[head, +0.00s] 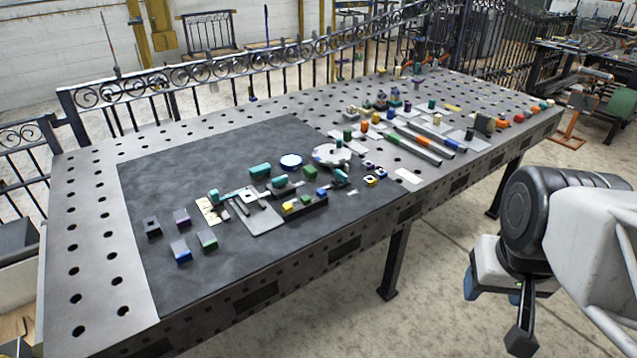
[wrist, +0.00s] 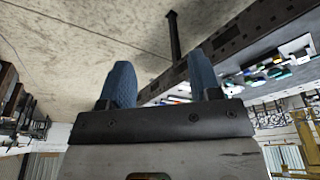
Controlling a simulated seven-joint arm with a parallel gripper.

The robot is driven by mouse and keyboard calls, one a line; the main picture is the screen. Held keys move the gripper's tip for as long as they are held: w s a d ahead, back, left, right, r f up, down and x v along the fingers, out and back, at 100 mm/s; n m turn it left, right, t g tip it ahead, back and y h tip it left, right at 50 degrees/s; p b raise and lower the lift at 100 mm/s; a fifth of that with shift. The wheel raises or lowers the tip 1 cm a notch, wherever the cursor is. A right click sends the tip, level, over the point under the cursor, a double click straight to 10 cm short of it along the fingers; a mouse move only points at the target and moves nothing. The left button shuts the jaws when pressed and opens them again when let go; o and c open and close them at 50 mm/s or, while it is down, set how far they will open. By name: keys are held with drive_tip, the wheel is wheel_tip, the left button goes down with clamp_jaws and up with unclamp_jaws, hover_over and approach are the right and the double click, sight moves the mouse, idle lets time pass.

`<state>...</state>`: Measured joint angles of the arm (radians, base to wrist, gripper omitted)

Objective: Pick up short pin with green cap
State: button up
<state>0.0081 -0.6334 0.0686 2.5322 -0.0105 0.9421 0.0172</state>
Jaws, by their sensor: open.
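Several small green-topped pieces stand on the table, and I cannot tell which one is the short pin with green cap. One green-topped piece (head: 348,135) stands near the table's middle, beside an orange one. A green-topped block (head: 207,240) sits on the dark mat at the front left. Another green piece (head: 309,172) is near the mat's middle. My gripper (wrist: 161,85) shows two blue fingers spread apart with nothing between them. It hangs off the table's front edge, over the floor, at the lower right of the head view.
A perforated metal table (head: 75,215) carries a dark mat (head: 150,190), with many small coloured parts crowded across its middle and right. Two long bars (head: 412,148) lie right of centre. An ornamental iron fence (head: 200,75) runs along the back. The mat's left part is bare.

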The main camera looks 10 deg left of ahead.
drive_tip(key=w, duration=0.1)
drive_tip(key=n+g, duration=0.3)
drive_tip(key=n, duration=0.6)
hover_over(306, 198)
drive_tip(key=f, duration=1.3)
drive_tip(key=shift+s+d+f, duration=0.15)
drive_tip(key=shift+d, duration=0.2)
drive_tip(key=shift+a+f, duration=0.2)
drive_tip(key=shift+a, duration=0.1)
drive_tip(key=shift+f, duration=0.1)
drive_tip(key=shift+f, duration=1.2)
